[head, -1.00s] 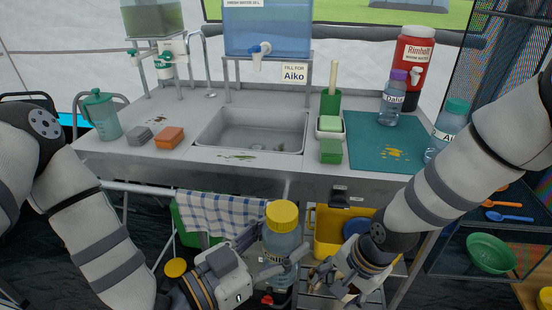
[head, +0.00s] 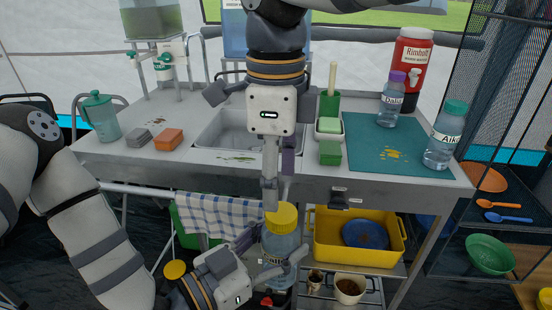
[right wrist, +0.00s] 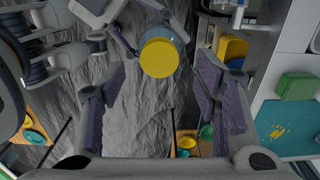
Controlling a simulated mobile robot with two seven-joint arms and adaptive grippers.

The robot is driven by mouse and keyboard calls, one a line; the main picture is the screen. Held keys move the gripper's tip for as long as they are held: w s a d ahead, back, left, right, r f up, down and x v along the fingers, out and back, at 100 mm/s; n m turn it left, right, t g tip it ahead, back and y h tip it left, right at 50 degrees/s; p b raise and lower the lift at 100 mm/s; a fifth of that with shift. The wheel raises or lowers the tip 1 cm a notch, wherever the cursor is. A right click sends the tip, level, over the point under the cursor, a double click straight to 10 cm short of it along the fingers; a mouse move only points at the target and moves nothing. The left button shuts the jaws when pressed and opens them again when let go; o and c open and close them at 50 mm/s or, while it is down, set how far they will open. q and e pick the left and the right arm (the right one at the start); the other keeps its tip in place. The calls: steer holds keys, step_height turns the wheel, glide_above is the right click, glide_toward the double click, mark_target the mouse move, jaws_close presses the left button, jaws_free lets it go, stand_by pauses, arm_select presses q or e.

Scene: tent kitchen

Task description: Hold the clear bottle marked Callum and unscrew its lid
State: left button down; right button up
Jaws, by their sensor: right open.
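A clear bottle (head: 279,245) with a yellow lid (head: 281,215) stands upright in front of the counter. My left gripper (head: 278,262) is shut around its body. No name on this bottle can be read. My right gripper (head: 277,192) points straight down above the lid, open and empty, with its fingertips close over the lid. In the right wrist view the yellow lid (right wrist: 159,58) shows ahead, near the fingertips, with the fingers spread apart on either side. From these views I cannot tell whether the right fingertips touch the lid.
Two other bottles, one purple-lidded (head: 391,105) and one green-lidded (head: 443,140), stand by the teal mat (head: 365,155). A checked towel (head: 218,217) hangs from the rail. A yellow tub (head: 325,248) sits on the shelf below the counter.

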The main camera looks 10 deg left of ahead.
glide_above(281, 248)
steer(key=w+a, duration=0.1)
steer(key=w, duration=0.2)
step_height(281, 248, down, 6)
steer(key=shift+w+a+r, duration=0.15)
steer(key=shift+r, duration=0.05)
